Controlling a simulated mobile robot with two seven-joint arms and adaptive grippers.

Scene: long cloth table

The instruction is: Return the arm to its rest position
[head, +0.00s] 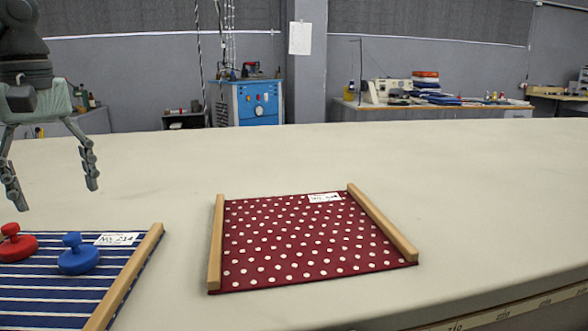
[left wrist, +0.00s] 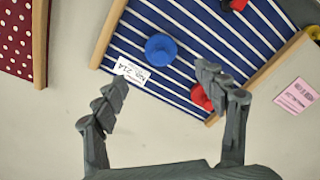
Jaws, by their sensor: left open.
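My left gripper (head: 52,181) is at the upper left in the head view. It is open and empty, raised above the table and apart from the things on it. Its two fingers also show in the left wrist view (left wrist: 165,95), spread wide with nothing between them. My right gripper is not in either view.
On the cloth table (head: 450,180) lie a blue striped mat (head: 40,290) and a red dotted mat (head: 300,240), both with wooden side bars. A red knobbed piece (head: 17,245) and a blue one (head: 78,257) rest on the striped mat. The table's right side is clear.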

